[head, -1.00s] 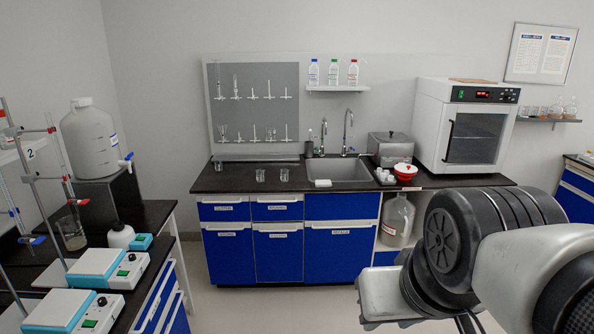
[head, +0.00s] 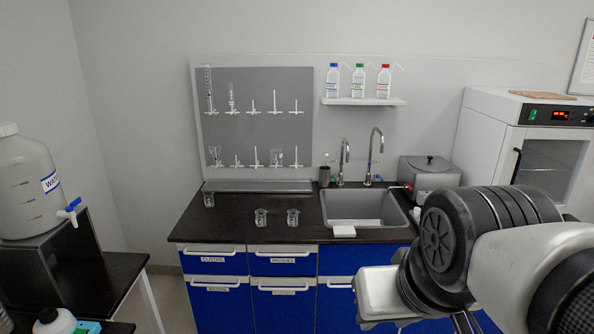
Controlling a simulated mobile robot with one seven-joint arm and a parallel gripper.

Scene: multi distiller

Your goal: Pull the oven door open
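A black vertical handle (head: 516,165) is on the door's left side. My arm fills the lower right and covers the oven's lower part. My gripper is not in view, so its state does not show.
The black counter (head: 250,205) holds several beakers (head: 292,217), a sink (head: 362,207) and a grey water bath (head: 428,172) left of the oven. Blue cabinets (head: 282,306) stand below. A side bench (head: 125,270) with a water jug (head: 25,185) is at the left.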

